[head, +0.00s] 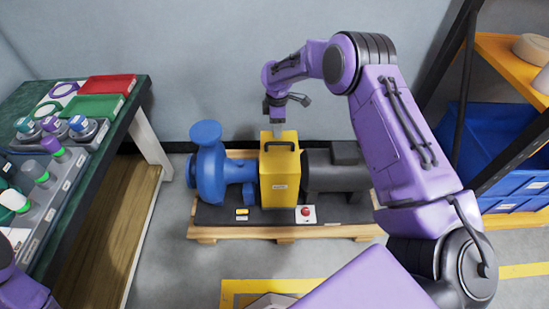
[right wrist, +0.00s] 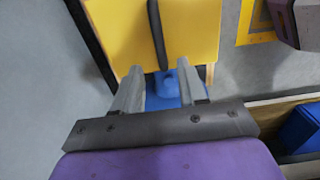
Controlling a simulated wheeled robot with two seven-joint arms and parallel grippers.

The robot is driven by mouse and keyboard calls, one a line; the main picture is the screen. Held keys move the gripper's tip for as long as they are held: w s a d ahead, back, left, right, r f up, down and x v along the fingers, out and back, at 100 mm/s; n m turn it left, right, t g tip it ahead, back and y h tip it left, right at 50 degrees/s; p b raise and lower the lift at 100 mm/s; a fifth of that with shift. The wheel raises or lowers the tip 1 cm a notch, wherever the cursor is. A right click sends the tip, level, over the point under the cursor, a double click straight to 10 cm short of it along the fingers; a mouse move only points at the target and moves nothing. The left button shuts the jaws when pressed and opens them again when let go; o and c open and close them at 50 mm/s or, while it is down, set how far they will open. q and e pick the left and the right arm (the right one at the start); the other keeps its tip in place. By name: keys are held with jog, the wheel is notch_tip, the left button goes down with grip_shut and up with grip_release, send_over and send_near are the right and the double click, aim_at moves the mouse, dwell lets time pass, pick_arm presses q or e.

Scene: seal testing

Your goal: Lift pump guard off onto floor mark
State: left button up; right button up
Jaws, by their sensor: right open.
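The yellow pump guard (head: 280,180) stands between the blue pump (head: 212,168) and the dark motor (head: 335,172), with a black handle (head: 279,145) on top. My right gripper (head: 277,125) is above the guard near its handle, open and empty. In the right wrist view the fingers (right wrist: 160,95) are spread apart, and the black handle (right wrist: 156,35) runs roughly in line with the gap between them, against the yellow guard (right wrist: 110,30). The yellow floor mark (head: 238,287) lies in front of the pallet, partly hidden by my own body. My left gripper is out of view.
The pump set stands on a wooden pallet (head: 240,233). A workbench (head: 138,97) with trays and several fittings is at left. A rack (head: 500,48) with blue crates (head: 510,150) is at right. Grey floor is clear between the pallet and the floor mark.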

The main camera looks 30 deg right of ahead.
aim_at(280, 143)
jog(key=f, duration=0.3)
jog(key=f+b, duration=0.1)
jog(key=f, duration=0.5)
jog(key=shift+s+d+b, duration=0.3)
jog(key=shift+d+b, duration=0.1)
jog(key=shift+r, duration=0.15)
grip_shut()
dwell(0.6)
